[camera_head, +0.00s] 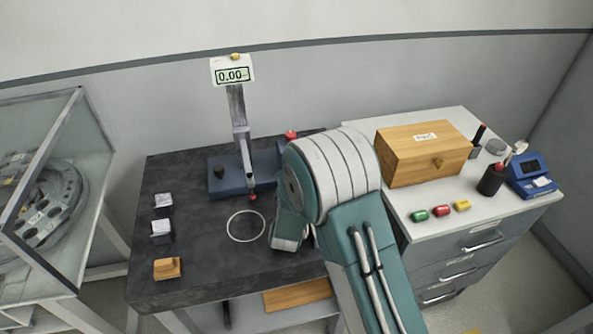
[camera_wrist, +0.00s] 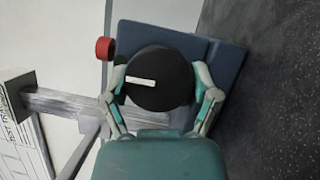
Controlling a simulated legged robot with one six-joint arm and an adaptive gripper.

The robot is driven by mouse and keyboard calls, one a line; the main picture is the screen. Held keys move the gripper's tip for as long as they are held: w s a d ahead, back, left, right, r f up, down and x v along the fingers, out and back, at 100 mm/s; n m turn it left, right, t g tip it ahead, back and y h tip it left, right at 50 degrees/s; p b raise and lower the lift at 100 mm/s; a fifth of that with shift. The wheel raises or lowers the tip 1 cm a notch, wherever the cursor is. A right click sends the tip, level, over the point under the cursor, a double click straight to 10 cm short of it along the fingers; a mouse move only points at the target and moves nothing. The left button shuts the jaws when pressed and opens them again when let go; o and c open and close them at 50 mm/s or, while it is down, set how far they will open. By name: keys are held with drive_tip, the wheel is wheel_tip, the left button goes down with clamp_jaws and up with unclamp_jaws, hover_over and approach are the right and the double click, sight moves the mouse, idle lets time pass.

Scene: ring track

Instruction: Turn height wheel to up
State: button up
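The height wheel (camera_wrist: 160,80) is a round black knob with a white mark on its face. It sits on the blue base (camera_wrist: 228,65) of the stand. My gripper (camera_wrist: 160,84) has one finger on each side of the wheel, and both fingertips appear to touch its rim. In the head view, the stand (camera_head: 240,135) rises from its blue base (camera_head: 222,188) and carries a display (camera_head: 232,74) reading 0.00. My arm hides the gripper and the wheel there.
The stand is on a dark table (camera_head: 195,275) with a white ring (camera_head: 246,226) and several small blocks at left. A red button (camera_wrist: 105,48) is near the wheel. A wooden box (camera_head: 425,155) is on the cabinet at right; a glass case (camera_head: 45,180) is at left.

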drive_tip(key=shift+o, duration=0.6)
drive_tip(key=shift+s+f, duration=0.1)
drive_tip(key=shift+f, duration=0.25)
drive_tip(key=shift+r, duration=0.1)
drive_tip(key=shift+r, duration=0.1)
drive_tip(key=s, duration=0.4)
drive_tip(key=s+a+f, duration=0.1)
drive_tip(key=s, duration=0.6)
drive_tip(key=shift+s+a+f, duration=0.2)
drive_tip(key=shift+s, duration=0.15)
